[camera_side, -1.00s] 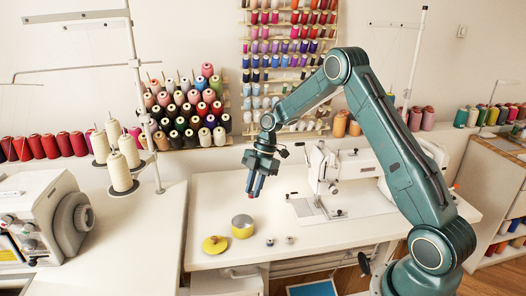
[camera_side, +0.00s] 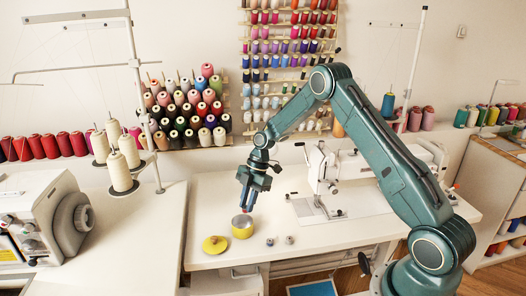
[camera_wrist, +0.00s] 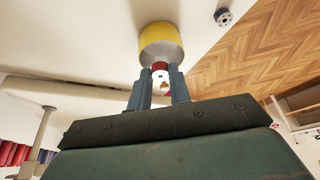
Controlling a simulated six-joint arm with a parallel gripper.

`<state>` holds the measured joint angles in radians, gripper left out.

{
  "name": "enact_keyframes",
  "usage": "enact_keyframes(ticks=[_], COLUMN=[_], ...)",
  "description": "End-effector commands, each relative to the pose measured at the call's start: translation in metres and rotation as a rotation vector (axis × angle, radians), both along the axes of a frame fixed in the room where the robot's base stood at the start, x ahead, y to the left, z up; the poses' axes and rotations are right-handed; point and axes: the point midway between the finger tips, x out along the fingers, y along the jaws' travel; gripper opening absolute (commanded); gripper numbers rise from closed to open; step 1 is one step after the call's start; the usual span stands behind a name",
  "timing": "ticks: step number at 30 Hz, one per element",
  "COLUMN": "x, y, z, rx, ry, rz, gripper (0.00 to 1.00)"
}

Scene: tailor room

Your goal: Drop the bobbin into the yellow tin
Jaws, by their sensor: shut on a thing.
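The yellow tin (camera_side: 242,231) stands open on the white sewing table, and in the wrist view the tin (camera_wrist: 165,38) lies just beyond my fingertips. My gripper (camera_side: 246,208) points down close above the tin's rim in the side view. In the wrist view my gripper (camera_wrist: 160,74) is shut on a bobbin (camera_wrist: 161,77), which shows a pale face with dark holes and some red. In the side view the bobbin is mostly hidden by the fingers. I cannot tell exactly how far the bobbin is above the rim.
A yellow lid (camera_side: 215,244) lies left of the tin. Two small metal bobbins, one nearer (camera_side: 270,241) and one farther right (camera_side: 289,240), lie to the tin's right near the table's front edge. A sewing machine (camera_side: 338,170) stands behind at right.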

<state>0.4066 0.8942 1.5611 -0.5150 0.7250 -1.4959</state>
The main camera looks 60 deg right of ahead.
Motion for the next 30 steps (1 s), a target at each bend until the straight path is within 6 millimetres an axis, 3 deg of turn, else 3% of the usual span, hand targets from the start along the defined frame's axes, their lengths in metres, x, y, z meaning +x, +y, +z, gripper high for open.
enact_keyframes(ticks=[9, 21, 22, 25, 30], x=[0.000, 0.000, 0.000, 0.000, 0.000], y=[0.000, 0.000, 0.000, 0.000, 0.000], z=[-0.023, -0.027, -0.027, -0.027, -0.027], rx=[0.000, 0.000, 0.000, 0.000, 0.000], ry=[0.000, -0.001, -0.001, -0.001, -0.001], rz=[0.001, 0.001, 0.001, 0.001, 0.001], gripper=[0.00, 0.00, 0.23, 0.43, 0.45])
